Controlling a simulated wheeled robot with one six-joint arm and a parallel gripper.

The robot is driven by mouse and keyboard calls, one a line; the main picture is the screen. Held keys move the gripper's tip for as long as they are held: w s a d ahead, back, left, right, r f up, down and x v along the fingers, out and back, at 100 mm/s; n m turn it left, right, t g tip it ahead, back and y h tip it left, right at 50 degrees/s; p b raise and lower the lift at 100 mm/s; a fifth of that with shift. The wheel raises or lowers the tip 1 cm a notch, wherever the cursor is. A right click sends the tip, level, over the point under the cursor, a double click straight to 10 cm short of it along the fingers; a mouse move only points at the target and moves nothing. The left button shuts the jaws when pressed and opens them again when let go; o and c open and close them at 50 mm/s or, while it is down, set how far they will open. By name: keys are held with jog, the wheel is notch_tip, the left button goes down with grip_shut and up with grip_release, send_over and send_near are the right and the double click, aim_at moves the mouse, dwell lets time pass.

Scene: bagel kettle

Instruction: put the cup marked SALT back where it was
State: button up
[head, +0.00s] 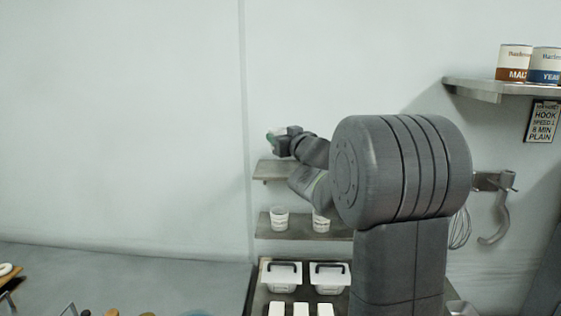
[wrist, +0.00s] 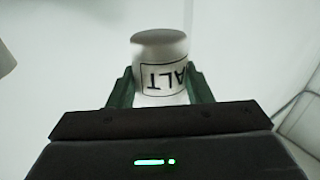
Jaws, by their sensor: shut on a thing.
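The cup marked SALT (wrist: 160,52) is in the wrist view, white with a dark-framed label; its letters appear upside down and partly cut off, reading "ALT". My gripper (wrist: 160,88) is shut on it, with a green finger on each side. In the head view my gripper (head: 276,137) is up at the left end of my arm, above a small upper wall shelf (head: 268,171). The cup is too small and covered to make out well there. My arm hides part of the shelves.
Two white cups (head: 279,218) stand on the lower wall shelf (head: 300,235), the right one partly behind my arm. White lidded bins (head: 281,278) are below. Tins (head: 513,62) sit on a high right shelf (head: 490,90). A hook and whisk hang at right. The left wall is bare.

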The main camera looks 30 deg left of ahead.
jog(key=shift+f, duration=3.15)
jog(key=shift+f, duration=0.15)
jog(key=o, duration=1)
jog(key=b+v, duration=0.3)
jog(key=v, duration=0.9)
